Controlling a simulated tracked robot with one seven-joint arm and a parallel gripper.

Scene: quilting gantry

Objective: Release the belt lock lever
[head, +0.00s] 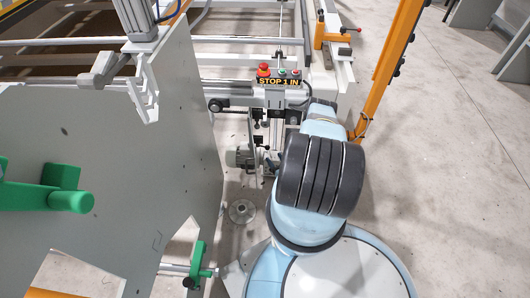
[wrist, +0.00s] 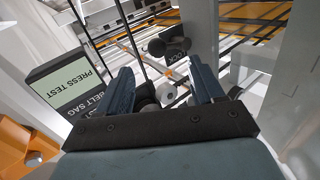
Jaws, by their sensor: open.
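In the wrist view my gripper (wrist: 163,82) is open, with its two dark blue fingers spread apart. Beyond the fingertips is a black part with rounded ends and partly hidden lettering that seems to read LOCK (wrist: 170,46); it may belong to the belt lock lever, but I cannot tell its lever clearly. A light grey round part (wrist: 168,95) with a dark part beside it shows in the gap between the fingers. I cannot tell whether a finger touches anything. In the head view my own arm hides the gripper and the lever is not clearly seen.
A PRESS TEST and BELT SAG sign (wrist: 65,88) stands left of the fingers. In the head view a STOP 1 IN panel (head: 278,82) with a red button (head: 263,70) sits beyond my arm. A large grey plate (head: 120,165) fills the left; open floor (head: 450,170) lies right.

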